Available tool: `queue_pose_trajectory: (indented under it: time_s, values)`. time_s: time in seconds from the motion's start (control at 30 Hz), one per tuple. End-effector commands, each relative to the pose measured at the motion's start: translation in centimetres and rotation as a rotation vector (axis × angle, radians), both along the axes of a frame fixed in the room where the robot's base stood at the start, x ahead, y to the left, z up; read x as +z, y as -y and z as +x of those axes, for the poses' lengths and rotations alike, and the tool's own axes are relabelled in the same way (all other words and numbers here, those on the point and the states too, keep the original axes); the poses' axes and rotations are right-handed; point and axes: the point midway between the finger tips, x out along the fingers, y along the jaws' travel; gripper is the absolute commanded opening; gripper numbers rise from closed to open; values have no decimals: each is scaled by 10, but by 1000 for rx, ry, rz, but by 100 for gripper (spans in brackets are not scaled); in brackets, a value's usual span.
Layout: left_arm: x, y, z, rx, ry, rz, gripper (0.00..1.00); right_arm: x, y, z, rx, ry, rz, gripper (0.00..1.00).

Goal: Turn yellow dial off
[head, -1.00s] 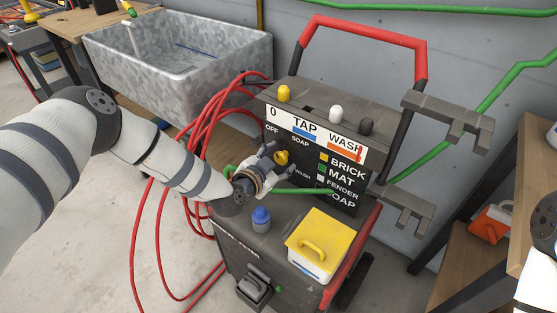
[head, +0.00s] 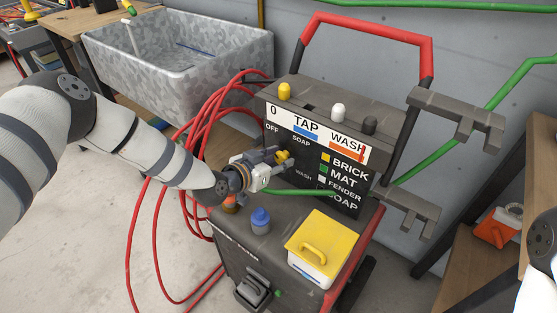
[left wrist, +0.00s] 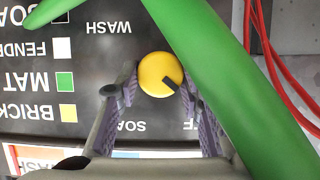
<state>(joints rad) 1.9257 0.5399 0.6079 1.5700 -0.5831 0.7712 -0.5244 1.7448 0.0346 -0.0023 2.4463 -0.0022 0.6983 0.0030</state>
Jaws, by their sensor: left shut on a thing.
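The yellow dial (head: 284,155) sits on the black front panel of the washer cart, below the OFF and SOAP labels. It shows round in the left wrist view (left wrist: 156,72), where the panel is upside down. Its black mark points to the lower right there, towards partly hidden letters. My left gripper (head: 279,157) is at the dial and shut on it, with one finger on each side (left wrist: 160,92). In the head view the fingers hide part of the dial. My right gripper is out of view.
A green bar (left wrist: 215,70) passes close beside the fingers in the left wrist view. A blue-capped bottle (head: 261,220) and a yellow-lidded box (head: 322,246) stand on the cart below. Red hoses (head: 187,150) hang at left. A grey sink (head: 180,60) stands behind.

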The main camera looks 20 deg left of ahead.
Motion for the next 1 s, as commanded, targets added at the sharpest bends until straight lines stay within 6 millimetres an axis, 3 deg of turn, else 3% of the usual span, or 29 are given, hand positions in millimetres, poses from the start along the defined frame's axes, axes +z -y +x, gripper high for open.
queue_pose_trajectory:
  time_s: [0.1, 0.13, 0.2, 0.57, 1.0]
  values:
    - [0, -1, 0, 2, -2, 1, 6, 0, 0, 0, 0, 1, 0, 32]
    - [0, -1, 0, 2, -2, 1, 40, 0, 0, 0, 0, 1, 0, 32]
    - [0, -1, 0, 1, -1, 2, 54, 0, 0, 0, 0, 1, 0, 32]
    - [3, -3, -7, -1, -1, 2, 54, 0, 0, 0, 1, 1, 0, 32]
    - [42, -36, -95, 1, 0, 2, 54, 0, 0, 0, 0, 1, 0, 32]
